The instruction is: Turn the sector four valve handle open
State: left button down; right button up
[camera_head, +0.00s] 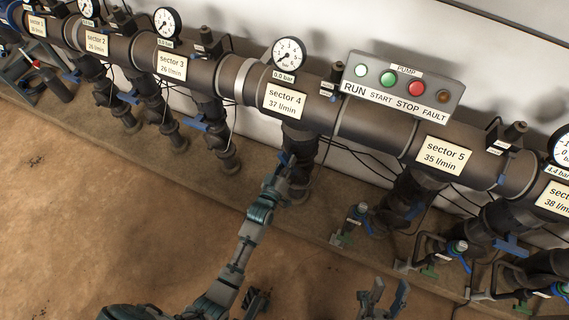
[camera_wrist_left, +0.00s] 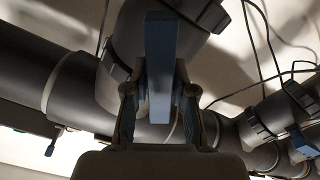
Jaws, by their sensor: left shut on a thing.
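The sector 4 label (camera_head: 285,100) sits on the big dark pipe, and its down pipe (camera_head: 300,146) drops below it. The blue sector four valve handle (camera_head: 282,158) shows on the front of this down pipe, partly hidden by my gripper. In the left wrist view the blue handle (camera_wrist_left: 160,60) stands upright between the two fingers. My left gripper (camera_head: 287,170) is shut on the handle; its fingers show on both sides of it in the wrist view (camera_wrist_left: 160,98). My right gripper (camera_head: 384,292) is open and empty at the bottom of the head view, away from the pipes.
The sector 4 gauge (camera_head: 288,54) reads 0.0 bar. A pump panel (camera_head: 403,84) stands right of it. Sector 3 (camera_head: 172,66) and sector 5 (camera_head: 442,155) have neighbouring down pipes. Small fittings (camera_head: 352,222) stand on the concrete ledge at right. The brown floor (camera_head: 120,200) at left is clear.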

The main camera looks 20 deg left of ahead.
pick_arm(q)
jog(key=m+p, duration=0.2)
jog(key=m, duration=0.2)
jog(key=shift+m+p, duration=0.3)
jog(key=shift+d+f+m, duration=0.1)
jog(key=shift+f+m, duration=0.05)
jog(key=shift+m, duration=0.55)
pick_arm(e)
jog(key=w+a+f+n+g, duration=0.1)
jog(key=w+f+g, duration=0.4)
jog(key=f+g, duration=0.1)
jog(key=shift+w+f+n+g, duration=0.15)
jog(key=shift+w+n+g, duration=0.15)
jog(key=shift+g, duration=0.4)
jog(key=shift+a+f, duration=0.1)
pick_arm(q)
jog(key=c, duration=1)
grip_release()
jog(key=shift+s+p, duration=0.1)
jog(key=shift+p, duration=0.2)
jog(key=shift+s, duration=0.35)
jog(key=s, duration=1.1)
jog(key=shift+a, duration=0.2)
